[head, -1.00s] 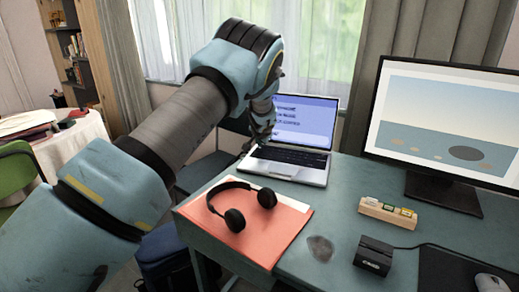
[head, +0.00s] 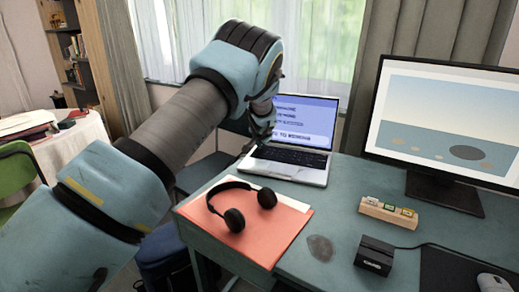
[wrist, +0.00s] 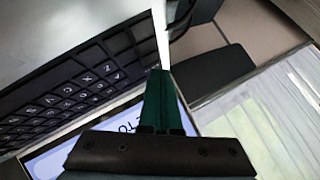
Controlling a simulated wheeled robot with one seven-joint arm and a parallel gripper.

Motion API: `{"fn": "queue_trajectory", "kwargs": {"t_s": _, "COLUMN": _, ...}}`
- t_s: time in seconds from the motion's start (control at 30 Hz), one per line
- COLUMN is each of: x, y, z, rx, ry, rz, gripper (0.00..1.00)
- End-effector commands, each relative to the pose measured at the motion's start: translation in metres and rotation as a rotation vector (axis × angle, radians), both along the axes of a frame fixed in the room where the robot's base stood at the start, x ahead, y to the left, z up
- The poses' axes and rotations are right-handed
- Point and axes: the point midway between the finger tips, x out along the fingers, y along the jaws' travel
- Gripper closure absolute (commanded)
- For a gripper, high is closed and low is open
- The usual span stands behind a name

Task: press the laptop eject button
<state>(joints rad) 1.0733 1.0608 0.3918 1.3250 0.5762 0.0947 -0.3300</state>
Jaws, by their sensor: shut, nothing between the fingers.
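The open laptop (head: 286,168) stands at the back left of the desk, its screen (head: 312,122) lit with several lines of text; the lowest seems to end in "TO REMOVE". In the wrist view its keyboard (wrist: 70,100) fills the left. My gripper (wrist: 157,74) is shut and empty, its dark green fingertips at the laptop's side edge, by the bright strip. I cannot tell whether they touch it. In the head view my gripper (head: 245,150) is at the laptop's left side, partly hidden by my arm. I cannot make out the eject button.
Black headphones (head: 240,212) lie on a red folder (head: 285,228) in front of the laptop. A monitor (head: 440,125), a wooden block with small items (head: 388,212), a black box (head: 373,257) and a mouse (head: 494,283) are to the right. A chair (head: 205,168) stands left of the laptop.

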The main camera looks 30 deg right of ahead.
Motion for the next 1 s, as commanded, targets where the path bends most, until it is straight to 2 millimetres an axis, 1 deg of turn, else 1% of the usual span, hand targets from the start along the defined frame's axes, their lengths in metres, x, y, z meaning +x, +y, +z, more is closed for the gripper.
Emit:
{"fn": "queue_trajectory", "kwargs": {"t_s": 0.3, "x": 0.000, "y": 0.000, "z": 0.013, "rx": 0.000, "ry": 0.001, "rz": 0.001, "gripper": 1.00}}
{"fn": "queue_trajectory", "kwargs": {"t_s": 0.67, "x": 0.000, "y": 0.000, "z": 0.015, "rx": 0.000, "ry": 0.000, "rz": 0.000, "gripper": 1.00}}
{"fn": "queue_trajectory", "kwargs": {"t_s": 0.77, "x": 0.000, "y": 0.000, "z": 0.020, "rx": -0.001, "ry": 0.000, "rz": 0.001, "gripper": 1.00}}
{"fn": "queue_trajectory", "kwargs": {"t_s": 1.0, "x": 0.000, "y": 0.000, "z": 0.043, "rx": -0.001, "ry": 0.000, "rz": 0.000, "gripper": 1.00}}
